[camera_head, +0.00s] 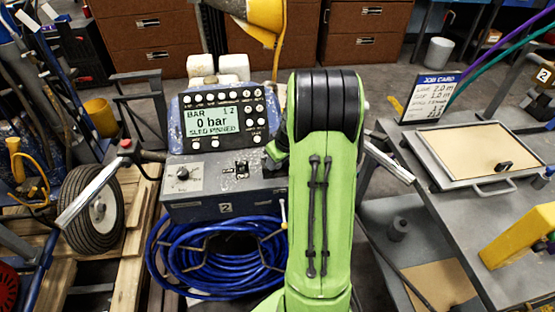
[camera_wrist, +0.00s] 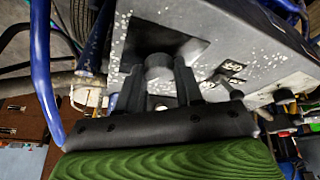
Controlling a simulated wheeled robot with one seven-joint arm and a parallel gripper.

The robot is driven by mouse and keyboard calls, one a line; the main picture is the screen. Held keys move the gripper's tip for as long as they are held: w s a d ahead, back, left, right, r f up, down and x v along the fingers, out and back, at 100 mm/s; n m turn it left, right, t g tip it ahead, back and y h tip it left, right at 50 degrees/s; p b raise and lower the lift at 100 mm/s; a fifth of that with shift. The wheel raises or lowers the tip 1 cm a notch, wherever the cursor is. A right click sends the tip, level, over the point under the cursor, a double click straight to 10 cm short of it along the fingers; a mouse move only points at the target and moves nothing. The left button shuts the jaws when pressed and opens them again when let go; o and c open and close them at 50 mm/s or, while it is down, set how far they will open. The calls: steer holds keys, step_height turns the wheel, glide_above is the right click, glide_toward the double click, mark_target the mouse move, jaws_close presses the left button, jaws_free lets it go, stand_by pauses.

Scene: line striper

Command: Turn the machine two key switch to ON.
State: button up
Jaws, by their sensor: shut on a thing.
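In the wrist view, my gripper (camera_wrist: 158,78) has one dark finger on each side of a round grey piece (camera_wrist: 159,66) on a dark square plate. It is shut on this piece, which looks like the key switch. Its ON or OFF position cannot be read. In the head view, my green arm hides the gripper and that part of the panel. A small black switch (camera_head: 242,169) and a round knob (camera_head: 183,174) show left of the arm.
A coiled blue hose (camera_head: 215,258) hangs below the panel. A handlebar with a pale grip (camera_head: 92,203) sticks out left, above a wheel (camera_head: 93,208). A grey bench with a shallow tray (camera_head: 465,183) and a job card (camera_head: 433,98) stands right.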

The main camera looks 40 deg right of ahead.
steer(key=o, duration=1)
steer(key=shift+o, duration=0.2)
steer(key=p+v, duration=0.5)
steer(key=v, duration=1)
steer(key=shift+r, duration=0.4)
